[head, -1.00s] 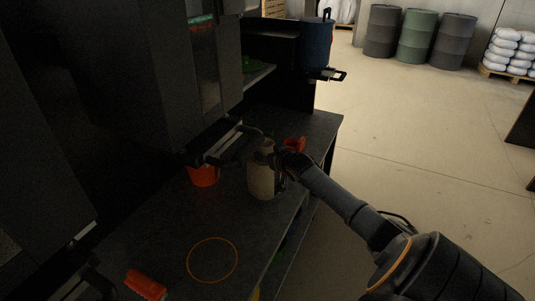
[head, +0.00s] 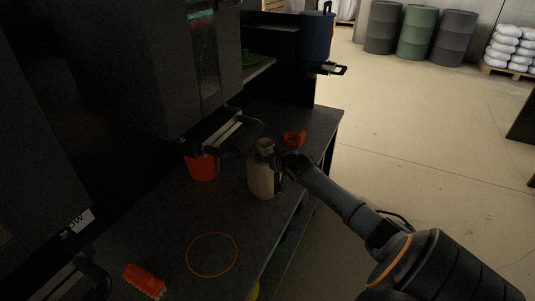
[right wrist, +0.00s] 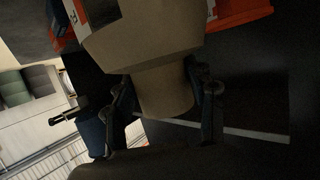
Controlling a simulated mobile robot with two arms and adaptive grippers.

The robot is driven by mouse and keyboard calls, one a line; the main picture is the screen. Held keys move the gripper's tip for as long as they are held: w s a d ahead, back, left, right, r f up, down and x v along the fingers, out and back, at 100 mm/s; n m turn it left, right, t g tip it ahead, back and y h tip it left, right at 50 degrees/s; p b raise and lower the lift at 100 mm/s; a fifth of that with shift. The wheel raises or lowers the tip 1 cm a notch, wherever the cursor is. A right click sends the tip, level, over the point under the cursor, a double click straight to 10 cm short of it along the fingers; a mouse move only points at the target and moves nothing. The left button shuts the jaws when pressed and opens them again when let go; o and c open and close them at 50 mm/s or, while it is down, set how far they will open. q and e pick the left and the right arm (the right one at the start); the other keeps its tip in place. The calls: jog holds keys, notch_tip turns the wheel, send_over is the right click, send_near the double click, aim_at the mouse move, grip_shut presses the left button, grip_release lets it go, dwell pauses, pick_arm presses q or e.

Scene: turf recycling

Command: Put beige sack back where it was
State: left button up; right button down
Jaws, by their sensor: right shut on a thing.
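The beige sack (head: 261,182) stands upright on the dark worktop (head: 165,225), near its right edge, in the head view. My right gripper (head: 273,159) reaches in from the right and is shut on the sack's narrow upper part. In the right wrist view the sack (right wrist: 150,45) hangs large in the picture, its neck between the two fingers (right wrist: 164,92). I cannot tell whether its base touches the worktop. A thin orange ring (head: 237,250) marks the bare worktop nearer to me. My left gripper does not show.
A red-orange bucket (head: 203,168) stands left of the sack, and an orange object (head: 294,139) lies behind it. An orange brush (head: 144,281) lies at the front left. A dark machine (head: 165,70) overhangs the left side.

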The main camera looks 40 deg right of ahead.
dwell(0.3)
jog(key=shift+c, duration=1.9)
grip_release()
jog(key=shift+f, duration=0.15)
jog(key=o, duration=0.3)
jog(key=shift+s+f, duration=0.1)
jog(key=shift+f, duration=0.1)
jog(key=shift+o, duration=0.2)
jog(key=shift+r, duration=0.1)
jog(key=v, duration=1.2)
